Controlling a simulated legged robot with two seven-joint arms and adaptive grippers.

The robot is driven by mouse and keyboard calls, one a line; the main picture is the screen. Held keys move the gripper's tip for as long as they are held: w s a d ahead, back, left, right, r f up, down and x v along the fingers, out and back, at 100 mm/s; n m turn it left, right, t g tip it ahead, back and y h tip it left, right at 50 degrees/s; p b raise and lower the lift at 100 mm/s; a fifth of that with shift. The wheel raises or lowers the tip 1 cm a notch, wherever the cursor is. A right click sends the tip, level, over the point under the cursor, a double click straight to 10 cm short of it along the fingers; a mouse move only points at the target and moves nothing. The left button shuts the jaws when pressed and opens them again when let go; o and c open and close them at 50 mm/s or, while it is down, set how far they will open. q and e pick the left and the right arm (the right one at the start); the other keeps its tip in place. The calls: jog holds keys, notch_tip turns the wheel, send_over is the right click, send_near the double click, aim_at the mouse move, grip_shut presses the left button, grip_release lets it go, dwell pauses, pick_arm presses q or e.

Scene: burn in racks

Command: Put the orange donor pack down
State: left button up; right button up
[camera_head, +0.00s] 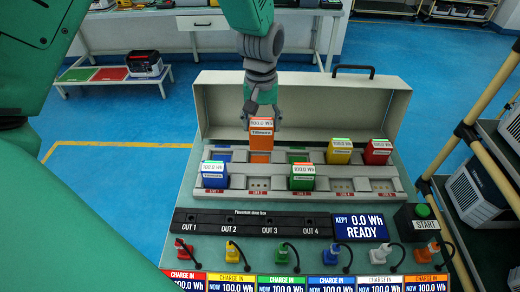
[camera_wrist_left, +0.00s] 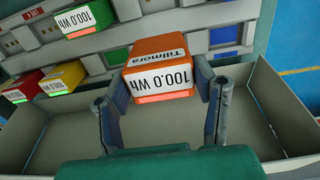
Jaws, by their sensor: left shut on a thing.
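The orange donor pack (camera_head: 261,130), labelled 100.0 Wh, is between the fingers of my left gripper (camera_head: 262,108) at the rear of the grey rack. In the left wrist view the two fingers (camera_wrist_left: 163,98) flank the orange pack (camera_wrist_left: 158,58), shut on its sides. It looks upright, above an orange patch on the rack's back row; I cannot tell whether it touches the rack. The grey rack (camera_head: 330,184) also holds a blue pack (camera_head: 214,174), a green pack (camera_head: 302,178), a yellow pack (camera_head: 339,152) and a red pack (camera_head: 378,152). My right gripper is not in view.
In front are a black strip marked OUT (camera_head: 250,222), a READY display (camera_head: 360,227), a START button (camera_head: 421,211) and several coloured plugs with cables. A yellow-framed shelf (camera_head: 468,132) stands at the right.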

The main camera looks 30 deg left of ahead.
pick_arm(q)
jog(key=shift+w+a+f+p, duration=0.5)
jog(key=shift+f+p, duration=0.15)
jog(key=shift+f, duration=1.1)
jog(key=shift+w+a+f+p, duration=0.4)
jog(key=shift+w+f+p, duration=0.2)
jog(key=shift+f, duration=1.1)
jog(key=shift+w+a+f+p, duration=0.45)
jog(key=shift+f+p, duration=0.25)
jog(key=shift+f, duration=1.05)
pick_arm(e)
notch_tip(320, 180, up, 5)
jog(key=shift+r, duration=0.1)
pick_arm(q)
jog(key=o, duration=1.7)
jog(key=shift+s+d, duration=0.1)
jog(key=shift+r, duration=0.1)
notch_tip(320, 180, up, 12)
jog(key=shift+f+b, duration=0.1)
jog(key=shift+b, duration=0.6)
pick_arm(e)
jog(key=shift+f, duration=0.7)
